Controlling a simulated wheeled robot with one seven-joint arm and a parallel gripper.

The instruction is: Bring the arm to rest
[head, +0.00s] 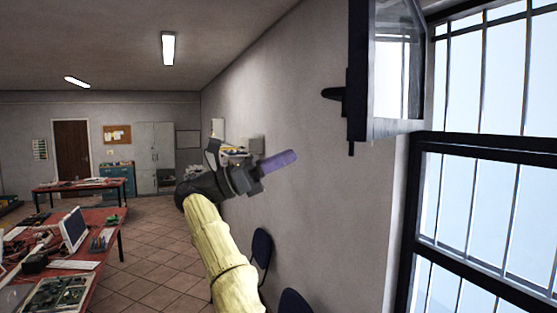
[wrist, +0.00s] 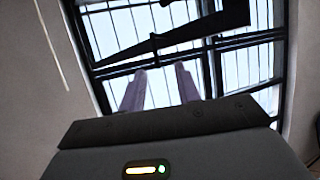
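My gripper (head: 285,161) is raised in the middle of the head view, its purple fingers pointing right and slightly up. It is held in the air in front of the grey wall. In the wrist view both purple fingers (wrist: 160,84) stand apart with a clear gap, and nothing shows between them. My arm, in a yellow sleeve, reaches up from the bottom of the head view.
A barred window (head: 480,200) is at the right, with a swung-open sash (head: 360,75) jutting out above and right of my gripper. Dark chairs (head: 262,250) stand by the wall. A red workbench (head: 95,225) with electronics is at the left. Tiled floor (head: 160,250) lies between.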

